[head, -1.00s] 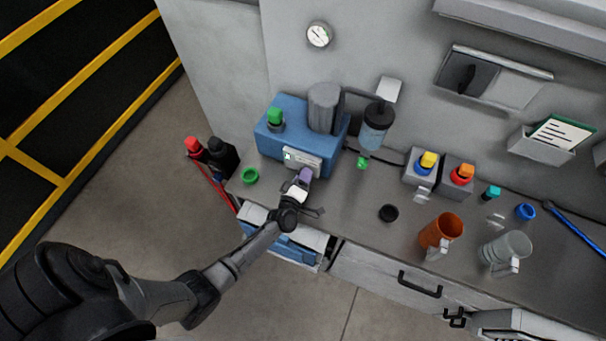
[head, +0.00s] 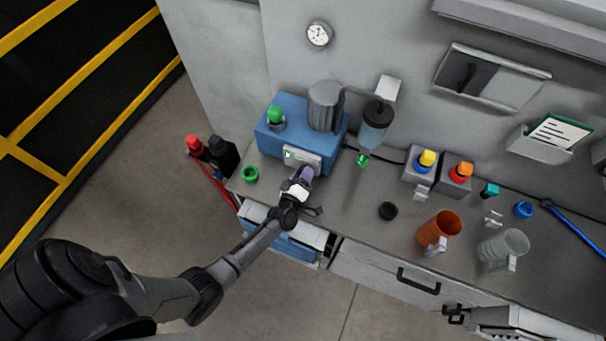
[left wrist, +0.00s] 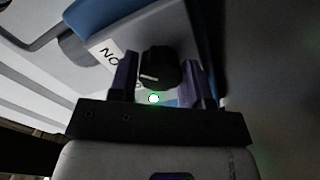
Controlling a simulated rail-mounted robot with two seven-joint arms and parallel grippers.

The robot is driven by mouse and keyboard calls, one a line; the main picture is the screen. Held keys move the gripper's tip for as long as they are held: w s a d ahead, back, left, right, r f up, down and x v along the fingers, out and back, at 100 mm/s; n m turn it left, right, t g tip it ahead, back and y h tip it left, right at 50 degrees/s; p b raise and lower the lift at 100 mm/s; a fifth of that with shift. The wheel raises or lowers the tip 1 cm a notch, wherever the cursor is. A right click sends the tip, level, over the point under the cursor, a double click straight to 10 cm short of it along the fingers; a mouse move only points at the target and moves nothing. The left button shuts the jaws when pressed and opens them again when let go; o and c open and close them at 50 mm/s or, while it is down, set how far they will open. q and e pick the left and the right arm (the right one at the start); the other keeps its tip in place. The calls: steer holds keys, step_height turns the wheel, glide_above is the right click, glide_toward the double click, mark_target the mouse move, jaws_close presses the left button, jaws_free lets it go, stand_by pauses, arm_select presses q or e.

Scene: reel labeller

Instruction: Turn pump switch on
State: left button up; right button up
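The pump switch is a black knob (left wrist: 158,67) with a white mark, shown in the left wrist view on the front of a blue pump unit (head: 311,141). My left gripper (head: 305,174) is at the unit's front panel (head: 301,158). The head view hides the knob behind the gripper. My right gripper is not in view.
A green ring (head: 251,174) lies left of the gripper on the bench. A black disc (head: 387,211), an orange cup (head: 440,231) and a clear cup (head: 505,246) stand to the right. The bench between gripper and disc is clear.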

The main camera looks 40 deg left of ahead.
arm_select(q)
steer(key=o, duration=0.4)
steer(key=shift+s, duration=0.1)
steer(key=v, duration=1.3)
steer(key=shift+s+d, duration=0.2)
steer(key=shift+s, duration=0.05)
